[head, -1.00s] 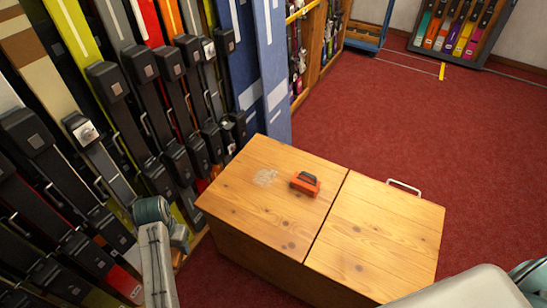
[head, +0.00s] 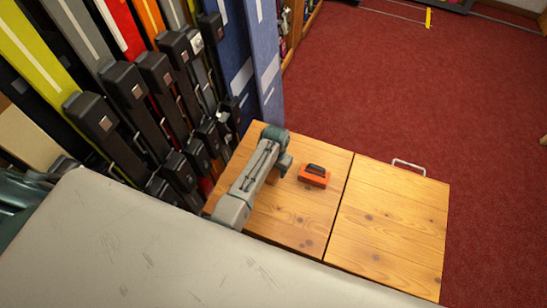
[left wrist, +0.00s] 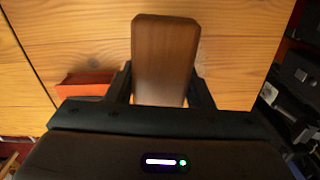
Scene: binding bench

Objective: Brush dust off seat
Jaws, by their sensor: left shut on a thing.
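The seat is a low wooden bench top (head: 385,235) with two plank panels, and it fills much of the left wrist view (left wrist: 230,50). My left arm reaches over its left panel, and the left gripper (head: 283,163) is low over that panel, partly hidden by my own arm. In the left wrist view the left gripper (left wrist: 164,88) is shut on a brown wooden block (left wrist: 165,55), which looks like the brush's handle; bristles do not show. I cannot tell whether it touches the seat. No dust shows now; my arm covers that part. My right gripper is out of view.
An orange-red block with a black handle (head: 314,176) sits on the left panel, close right of my left gripper. A rack of skis (head: 135,90) stands along the left. A white handle (head: 408,166) is at the seat's far edge. Red carpet (head: 400,90) is clear beyond.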

